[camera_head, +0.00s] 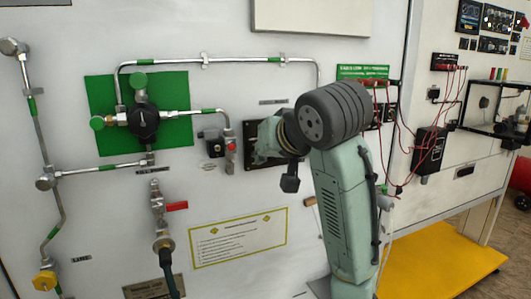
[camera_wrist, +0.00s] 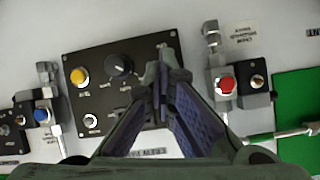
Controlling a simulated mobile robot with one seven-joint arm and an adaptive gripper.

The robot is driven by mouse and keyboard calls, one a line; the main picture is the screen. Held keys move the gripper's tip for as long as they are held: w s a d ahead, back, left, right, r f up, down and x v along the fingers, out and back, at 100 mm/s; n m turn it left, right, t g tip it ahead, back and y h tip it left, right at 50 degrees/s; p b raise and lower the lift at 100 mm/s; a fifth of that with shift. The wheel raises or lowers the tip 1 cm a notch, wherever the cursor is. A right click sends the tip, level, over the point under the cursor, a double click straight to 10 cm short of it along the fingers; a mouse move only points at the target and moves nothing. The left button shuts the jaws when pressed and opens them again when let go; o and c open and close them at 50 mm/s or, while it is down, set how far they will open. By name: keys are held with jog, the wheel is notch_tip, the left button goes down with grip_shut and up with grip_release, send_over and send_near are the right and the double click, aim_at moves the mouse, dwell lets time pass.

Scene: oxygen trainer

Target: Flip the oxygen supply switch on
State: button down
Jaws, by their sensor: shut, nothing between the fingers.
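A black control panel (camera_wrist: 75,100) is on the wall in the wrist view. It carries a yellow button (camera_wrist: 79,75), a black rotary knob (camera_wrist: 119,66) and a small silver switch or lock (camera_wrist: 91,121). Its labels are too small to read, so I cannot tell which control is the oxygen supply switch. My gripper (camera_wrist: 163,78) is shut and empty in front of the panel's right part, which its fingers hide. Contact cannot be told. In the head view the panel (camera_head: 256,160) is mostly hidden behind my gripper and wrist.
A box with a red button (camera_wrist: 226,85) is beside the panel; another with a blue button (camera_wrist: 41,115) is on the other side. In the head view, pipes and a black regulator (camera_head: 144,122) on a green plate (camera_head: 178,84) are left. Red cables (camera_head: 440,130) hang right.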

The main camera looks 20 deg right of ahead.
jog(key=shift+a, duration=0.35)
jog(key=c, duration=2.2)
grip_release()
jog(key=shift+a, duration=0.15)
jog(key=o, duration=0.4)
jog(key=shift+w, duration=0.1)
jog(key=shift+d, duration=0.25)
jog(key=v, duration=1.2)
jog(key=shift+d, duration=0.1)
